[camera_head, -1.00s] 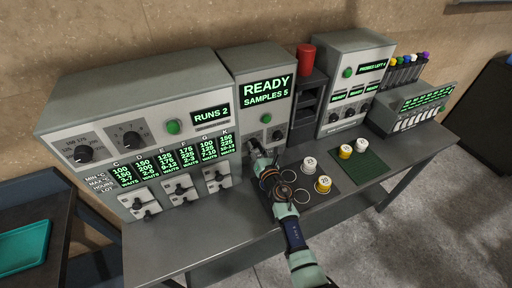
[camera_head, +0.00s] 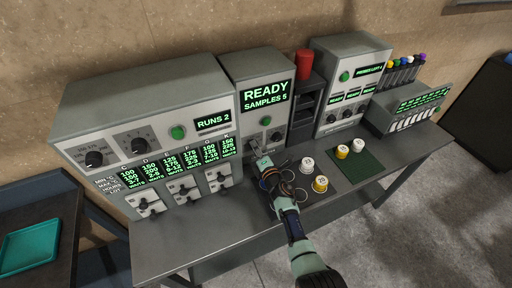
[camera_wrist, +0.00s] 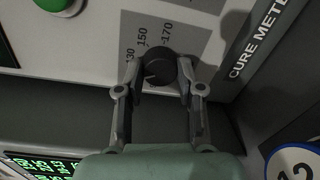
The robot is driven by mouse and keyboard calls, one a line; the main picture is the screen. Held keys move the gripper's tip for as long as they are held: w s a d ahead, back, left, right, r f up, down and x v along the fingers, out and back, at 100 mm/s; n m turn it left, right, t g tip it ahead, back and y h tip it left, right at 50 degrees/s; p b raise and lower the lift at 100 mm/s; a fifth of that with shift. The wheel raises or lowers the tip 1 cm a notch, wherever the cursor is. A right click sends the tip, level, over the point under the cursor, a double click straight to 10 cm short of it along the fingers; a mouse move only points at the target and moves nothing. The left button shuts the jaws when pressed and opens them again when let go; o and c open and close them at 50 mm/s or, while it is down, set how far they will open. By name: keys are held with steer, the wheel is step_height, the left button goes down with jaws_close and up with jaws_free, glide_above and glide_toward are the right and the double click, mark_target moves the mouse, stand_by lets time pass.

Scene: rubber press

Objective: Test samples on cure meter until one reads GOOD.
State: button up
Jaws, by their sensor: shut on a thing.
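The cure meter (camera_head: 230,82) shows READY and SAMPLES 5 on its green screen (camera_head: 265,91). My gripper (camera_wrist: 160,80) is shut on a dark round knob (camera_wrist: 160,66) on the meter's front, one finger on each side. The scale by the knob reads 130, 150, 170; a pale pointer line shows on it, its exact setting unclear.
A large machine (camera_head: 140,120) with RUNS 2 and several small levers is on the left. A PROBES LEFT unit (camera_head: 345,85) and a rack of coloured tubes (camera_head: 400,72) are on the right. A red cylinder (camera_head: 303,63) stands behind. A blue-rimmed pot (camera_wrist: 298,162) is close to my wrist.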

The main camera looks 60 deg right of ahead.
steer(key=m+p, duration=0.1)
steer(key=m, duration=0.5)
steer(key=m+p, duration=0.2)
steer(key=m, duration=0.5)
steer(key=shift+r+t+y, duration=0.1)
steer(key=shift+t+y, duration=0.3)
steer(key=shift+m, duration=0.3)
steer(key=o, duration=1.2)
steer(key=shift+c, duration=0.2)
steer(key=shift+s, duration=0.1)
